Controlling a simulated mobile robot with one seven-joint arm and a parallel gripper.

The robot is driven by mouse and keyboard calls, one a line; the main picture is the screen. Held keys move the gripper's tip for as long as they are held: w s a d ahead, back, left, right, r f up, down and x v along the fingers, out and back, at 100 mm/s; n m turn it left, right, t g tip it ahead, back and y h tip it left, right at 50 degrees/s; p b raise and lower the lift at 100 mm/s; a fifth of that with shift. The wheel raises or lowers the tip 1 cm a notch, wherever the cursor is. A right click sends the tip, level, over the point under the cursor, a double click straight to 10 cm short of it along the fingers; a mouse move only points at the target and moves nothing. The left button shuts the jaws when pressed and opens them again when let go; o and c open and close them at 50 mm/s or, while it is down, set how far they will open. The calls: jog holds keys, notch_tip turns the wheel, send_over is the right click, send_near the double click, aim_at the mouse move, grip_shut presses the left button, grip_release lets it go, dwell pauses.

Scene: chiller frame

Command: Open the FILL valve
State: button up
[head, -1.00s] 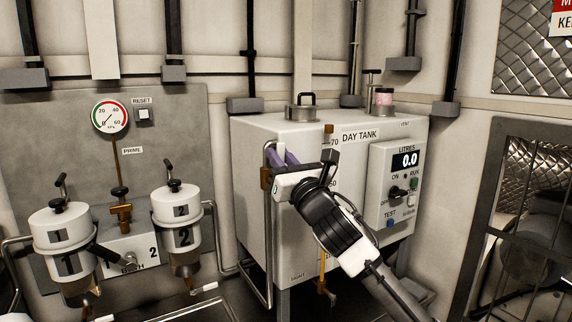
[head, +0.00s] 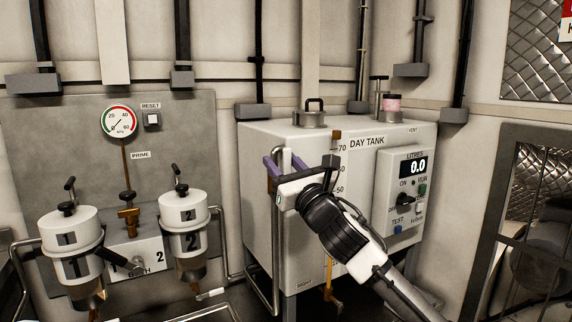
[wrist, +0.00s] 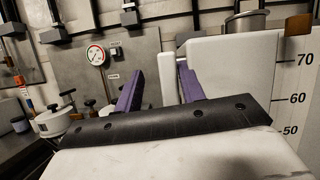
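My gripper (head: 283,162) is at the upper left front of the white day tank (head: 330,235), beside the bent metal pipe on the tank's left. Its two purple fingers are apart, with nothing held between them; the gap also shows in the wrist view (wrist: 158,78). A brown fitting (head: 271,185) shows on the pipe just by the gripper, partly hidden by it. No FILL label is readable, so I cannot tell which fitting is the FILL valve.
The tank's control panel (head: 405,190) reads 0.0 litres. Two filter canisters, 1 (head: 72,235) and 2 (head: 186,225), stand at left with a brass valve (head: 128,220) between them, below a gauge (head: 119,122). A caged opening (head: 535,225) is at right.

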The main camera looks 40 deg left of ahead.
jog(key=shift+w+d, duration=0.1)
jog(key=shift+w, duration=0.05)
jog(key=shift+d+f, duration=0.1)
jog(key=shift+d, duration=0.1)
jog(key=b+v, duration=0.1)
jog(key=v, duration=1.2)
jog(key=shift+s+b, duration=0.2)
jog(key=shift+b, duration=0.1)
